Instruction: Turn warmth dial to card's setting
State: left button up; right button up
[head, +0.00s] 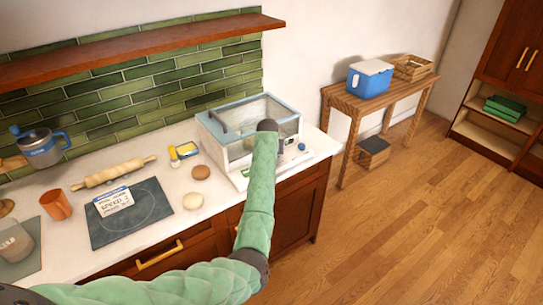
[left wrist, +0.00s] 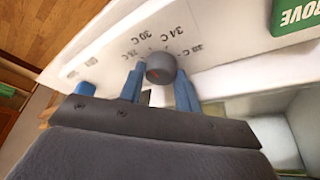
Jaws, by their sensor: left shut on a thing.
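The warmth dial (left wrist: 161,66) is a round dark grey knob on a white panel. In the left wrist view my left gripper (left wrist: 160,88) has its two blue fingers on either side of it, shut on it. A small reddish mark shows on the dial's left side. Printed settings around it include 30 C and 34 C; others are too blurred to read surely. In the head view my forearm and dark wrist (head: 267,127) hide the dial and fingertips, in front of the clear-topped box (head: 222,130). The white card (head: 113,201) stands on a dark mat; its setting is unreadable.
A green label (left wrist: 296,20) ending in "ROVE" is beside the dial. A blue knob (head: 301,146) is at the panel's other end. Open floor lies right.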

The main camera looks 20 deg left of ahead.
dwell(0.3)
pick_arm(q)
jog(key=o, duration=0.8)
jog(key=shift+o, duration=0.9)
pick_arm(e)
jog(key=shift+a, duration=0.25)
pick_arm(q)
jog(key=shift+s+r+b, duration=0.2)
jog(key=shift+r+b, duration=0.25)
jog(key=shift+b, duration=0.05)
jog(key=b+v, duration=0.2)
jog(key=v, duration=0.4)
jog(key=shift+r+b, duration=0.35)
jog(key=shift+b, duration=0.05)
pick_arm(e)
jog(key=f, duration=0.1)
jog(key=w+f, duration=0.1)
jog(key=f, duration=0.1)
jog(key=shift+w+d+f, duration=0.1)
jog(key=shift+w+f, duration=0.1)
jog(key=shift+f, duration=0.05)
pick_arm(q)
jog(key=shift+s, duration=0.15)
